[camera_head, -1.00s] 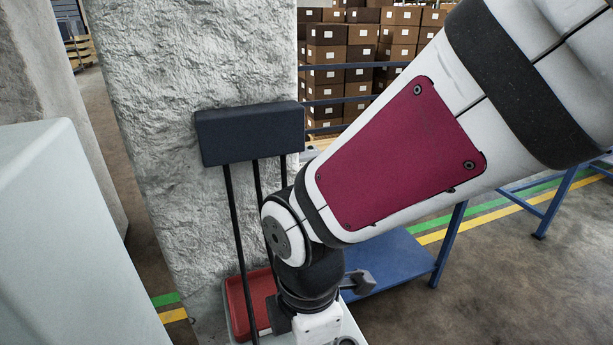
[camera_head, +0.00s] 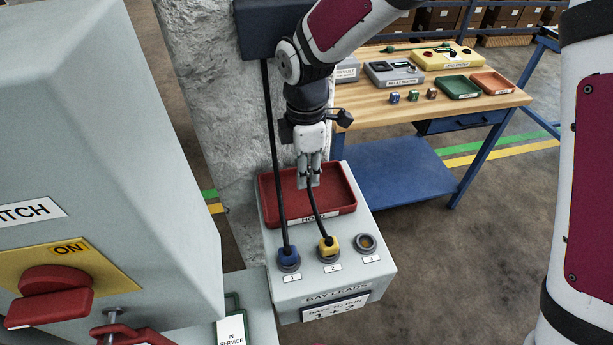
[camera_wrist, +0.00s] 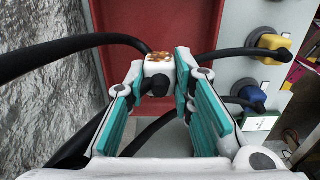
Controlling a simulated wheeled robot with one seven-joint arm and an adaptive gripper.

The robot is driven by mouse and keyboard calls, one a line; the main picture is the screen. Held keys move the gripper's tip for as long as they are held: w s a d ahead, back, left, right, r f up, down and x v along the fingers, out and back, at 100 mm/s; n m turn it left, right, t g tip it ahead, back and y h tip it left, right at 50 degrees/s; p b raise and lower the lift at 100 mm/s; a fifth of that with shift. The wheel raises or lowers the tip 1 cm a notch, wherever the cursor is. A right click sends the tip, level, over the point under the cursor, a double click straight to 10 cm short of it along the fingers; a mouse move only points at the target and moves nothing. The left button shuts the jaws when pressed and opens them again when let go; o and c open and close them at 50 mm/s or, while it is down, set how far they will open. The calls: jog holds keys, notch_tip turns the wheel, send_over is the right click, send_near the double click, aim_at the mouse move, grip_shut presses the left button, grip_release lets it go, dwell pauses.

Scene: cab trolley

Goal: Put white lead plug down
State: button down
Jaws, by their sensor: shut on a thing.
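The white lead plug (camera_wrist: 158,66) shows in the wrist view between my fingertips, with brownish contacts on its end and a black lead. My gripper (camera_head: 308,180) is shut on it, over the red HOLD tray (camera_head: 342,206). The tray also shows behind the plug in the wrist view (camera_wrist: 150,20). In the head view the fingers hide most of the plug. I cannot tell whether the plug touches the tray floor.
On the grey BAY LEADS box (camera_head: 376,262), a blue plug (camera_head: 288,256) sits in socket 1 and a yellow plug (camera_head: 328,246) in socket 2. Socket 3 (camera_head: 365,242) is empty. Black leads hang close to my gripper. A switch cabinet (camera_head: 110,130) stands left, a workbench (camera_head: 460,115) behind right.

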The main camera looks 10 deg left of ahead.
notch_tip(320, 180, down, 4)
jog(key=shift+r+p, duration=0.1)
jog(key=shift+p, duration=0.4)
jog(key=shift+w+f, duration=0.15)
jog(key=shift+f, duration=0.1)
jog(key=shift+f, duration=0.2)
jog(key=c, duration=1.4)
grip_release()
jog(key=shift+o, duration=0.2)
notch_tip(320, 180, up, 12)
jog(key=shift+a+r+b, duration=0.1)
jog(key=shift+r+b, duration=0.1)
jog(key=shift+b, duration=0.8)
